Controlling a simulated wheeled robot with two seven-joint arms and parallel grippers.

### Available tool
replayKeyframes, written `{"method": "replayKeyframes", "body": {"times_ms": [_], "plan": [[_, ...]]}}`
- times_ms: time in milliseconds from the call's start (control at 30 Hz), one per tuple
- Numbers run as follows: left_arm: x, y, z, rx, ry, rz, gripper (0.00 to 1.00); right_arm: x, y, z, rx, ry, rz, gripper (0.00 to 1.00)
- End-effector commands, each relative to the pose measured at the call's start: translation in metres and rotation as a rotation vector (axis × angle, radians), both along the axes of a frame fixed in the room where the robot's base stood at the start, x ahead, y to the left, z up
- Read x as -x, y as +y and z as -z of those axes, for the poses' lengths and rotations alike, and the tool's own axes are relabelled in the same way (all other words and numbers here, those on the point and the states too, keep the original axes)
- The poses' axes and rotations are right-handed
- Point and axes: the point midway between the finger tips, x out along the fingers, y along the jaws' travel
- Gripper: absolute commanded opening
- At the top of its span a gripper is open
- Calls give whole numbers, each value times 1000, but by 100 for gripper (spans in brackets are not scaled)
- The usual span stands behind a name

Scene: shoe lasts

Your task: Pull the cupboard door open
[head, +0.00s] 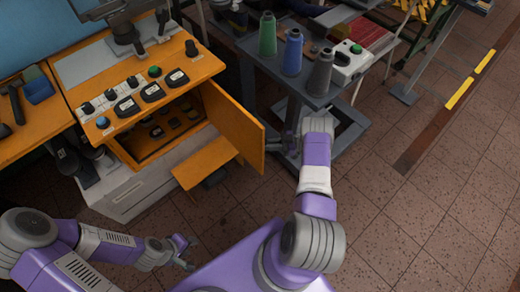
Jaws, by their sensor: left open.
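The orange cupboard door (234,128) stands swung open on the right side of the orange cupboard (135,148). Dark shoe lasts show inside the open cupboard. My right gripper (276,141) is just to the right of the door's free edge, on its outer side. Its fingers are small and dark there, and I cannot tell whether they touch the door or how far apart they are. My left gripper (186,252) is open and empty, low in front of the cupboard and well apart from the door.
An orange board (205,162) juts out low in front of the cupboard. Black shoe lasts (126,107) and small knobs stand on the cupboard's top. A grey cart (262,68) with green, blue and grey thread cones stands right of the door. The tiled floor at right is clear.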

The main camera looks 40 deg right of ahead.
Motion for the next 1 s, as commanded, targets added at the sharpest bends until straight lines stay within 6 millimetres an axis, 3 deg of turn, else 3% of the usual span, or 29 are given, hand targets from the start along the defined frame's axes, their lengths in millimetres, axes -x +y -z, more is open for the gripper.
{"method": "replayKeyframes", "body": {"times_ms": [33,333,867,900,1000], "plan": [[0,0,0,0,0,0,43,-11,-2,-6,-1,-25,2,0],[0,0,1,0,0,0,43,-8,-22,-5,-1,-22,-25,0],[0,0,1,0,0,0,43,-7,-25,-5,-3,-21,-32,0],[0,0,1,0,0,0,43,-7,-25,-5,-1,-21,-32,19],[0,0,1,0,0,0,43,-6,-25,-5,-3,-22,-32,34]]}}
